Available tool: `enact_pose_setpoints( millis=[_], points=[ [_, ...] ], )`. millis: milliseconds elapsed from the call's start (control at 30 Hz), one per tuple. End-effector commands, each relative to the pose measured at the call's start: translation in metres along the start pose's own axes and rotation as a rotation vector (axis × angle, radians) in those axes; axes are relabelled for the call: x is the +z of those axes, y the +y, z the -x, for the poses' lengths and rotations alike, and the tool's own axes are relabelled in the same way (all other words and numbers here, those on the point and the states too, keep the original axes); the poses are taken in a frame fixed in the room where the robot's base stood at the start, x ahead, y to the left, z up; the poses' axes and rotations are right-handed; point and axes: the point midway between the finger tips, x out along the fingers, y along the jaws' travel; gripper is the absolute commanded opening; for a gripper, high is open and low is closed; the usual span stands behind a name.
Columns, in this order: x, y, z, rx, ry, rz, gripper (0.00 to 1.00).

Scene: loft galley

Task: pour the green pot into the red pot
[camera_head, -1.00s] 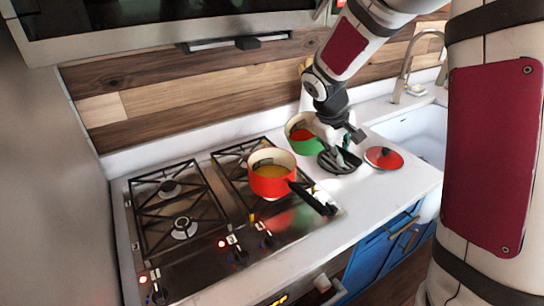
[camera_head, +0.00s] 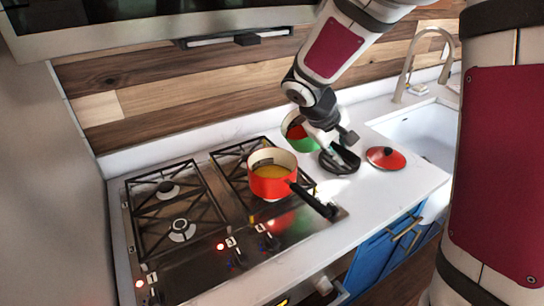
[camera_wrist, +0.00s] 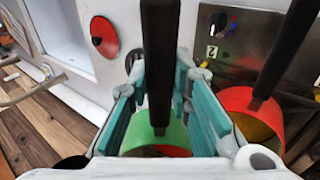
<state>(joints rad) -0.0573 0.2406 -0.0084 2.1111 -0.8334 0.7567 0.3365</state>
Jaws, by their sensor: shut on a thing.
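The green pot (camera_head: 306,146) is behind and left of my gripper (camera_head: 338,152), right of the stove, and partly hidden by my arm. Something red shows inside it. In the wrist view the green pot (camera_wrist: 178,137) is at the bottom centre, and its black handle (camera_wrist: 160,60) runs between the teal fingers of my gripper (camera_wrist: 160,85), which is shut on it. I cannot tell whether the pot touches the counter. The red pot (camera_head: 268,187) sits upright on a right burner, with yellow contents and its black handle toward the front right. The red pot (camera_wrist: 236,98) is right in the wrist view.
A red lid (camera_head: 385,158) with a dark knob lies on the counter right of my gripper. A black round item (camera_head: 345,168) is below my gripper. The sink (camera_head: 425,135) and faucet (camera_head: 404,75) are at right. The left burners (camera_head: 182,228) are empty.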

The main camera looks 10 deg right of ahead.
Motion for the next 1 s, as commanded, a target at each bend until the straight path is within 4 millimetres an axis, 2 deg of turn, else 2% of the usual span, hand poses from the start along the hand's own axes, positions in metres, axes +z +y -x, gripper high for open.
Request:
enact_pose_setpoints(
  millis=[1000],
  points=[
    [-0.001,-0.01,0.014,0.141,0.005,0.005,0.0]
  ],
)
